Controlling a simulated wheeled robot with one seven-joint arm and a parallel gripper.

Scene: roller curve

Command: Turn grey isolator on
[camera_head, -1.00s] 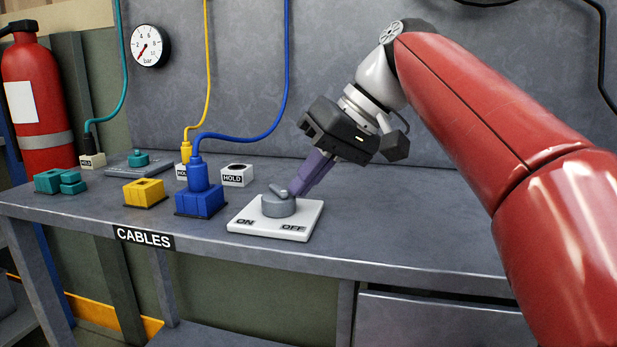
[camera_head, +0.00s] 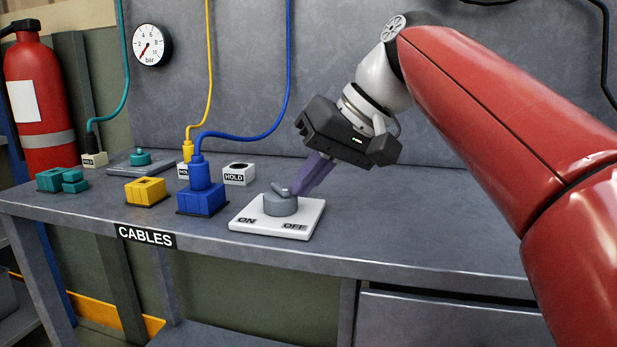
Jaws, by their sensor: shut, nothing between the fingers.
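The grey isolator is a round grey rotary knob (camera_head: 280,204) with a raised handle, on a white base plate (camera_head: 262,227) near the front edge of the bench. The plate is marked ON at its front left and OFF at its front right. The handle's exact pointing direction is hard to tell. My gripper (camera_head: 300,190) comes down at a slant from the upper right, with purple fingers that are shut and empty. The fingertips are at the right rear side of the knob, close to the handle. I cannot tell whether they touch it.
Left of the plate stand a blue socket with a blue plug (camera_head: 201,195), a yellow socket (camera_head: 146,191) and teal blocks (camera_head: 62,180). A white HOLD block (camera_head: 238,174) stands behind. Blue, yellow and teal cables hang above. The bench (camera_head: 430,225) right of the plate is clear.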

